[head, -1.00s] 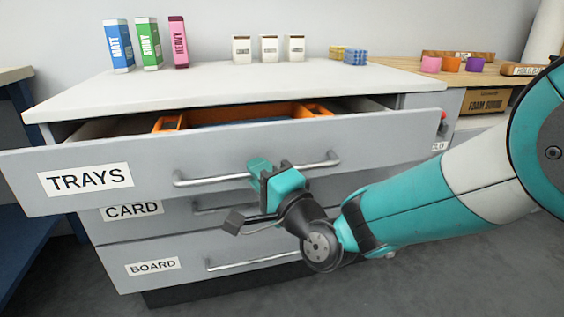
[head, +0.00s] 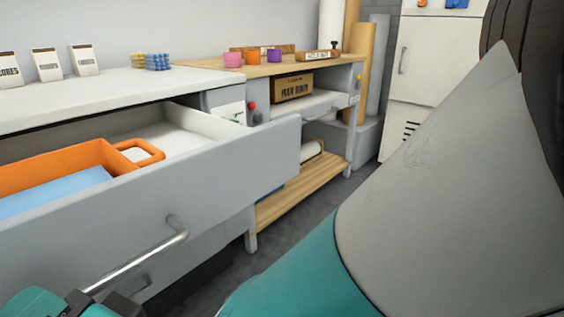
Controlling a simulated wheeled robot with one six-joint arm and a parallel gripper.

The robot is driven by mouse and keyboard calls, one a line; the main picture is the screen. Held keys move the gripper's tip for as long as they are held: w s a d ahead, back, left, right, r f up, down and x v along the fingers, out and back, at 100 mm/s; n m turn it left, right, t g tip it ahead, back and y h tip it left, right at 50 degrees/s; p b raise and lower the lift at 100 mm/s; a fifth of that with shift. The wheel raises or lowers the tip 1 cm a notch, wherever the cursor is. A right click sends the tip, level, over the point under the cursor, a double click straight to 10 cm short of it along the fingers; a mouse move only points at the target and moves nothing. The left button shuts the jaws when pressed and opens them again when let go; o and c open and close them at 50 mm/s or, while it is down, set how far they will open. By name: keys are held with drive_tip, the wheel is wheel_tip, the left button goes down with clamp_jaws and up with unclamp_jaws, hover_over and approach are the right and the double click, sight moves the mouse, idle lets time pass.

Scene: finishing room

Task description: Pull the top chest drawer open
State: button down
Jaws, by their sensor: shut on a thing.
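The top drawer (head: 230,172) of the grey chest stands well open, seen at the left of the head view. Inside it is an orange tray (head: 88,158) with a handle and something blue in it. The drawer's metal bar handle (head: 135,262) runs along its front. My gripper (head: 85,300) is at the lower left, shut on this handle; its lower part is cut off by the picture edge. The drawer's label is out of view.
The white chest top (head: 190,78) carries small white boxes (head: 48,64) and blue blocks (head: 158,62). A wooden bench (head: 290,68) with coloured cups stands beyond. Grey floor (head: 295,230) shows between chest and my arm. A white cabinet (head: 437,75) is at the back right.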

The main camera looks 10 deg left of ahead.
idle(0.3)
drive_tip(key=c, duration=1.1)
unclamp_jaws()
drive_tip(key=shift+f, duration=0.1)
drive_tip(key=b+v, duration=1.1)
drive_tip(key=v, duration=0.1)
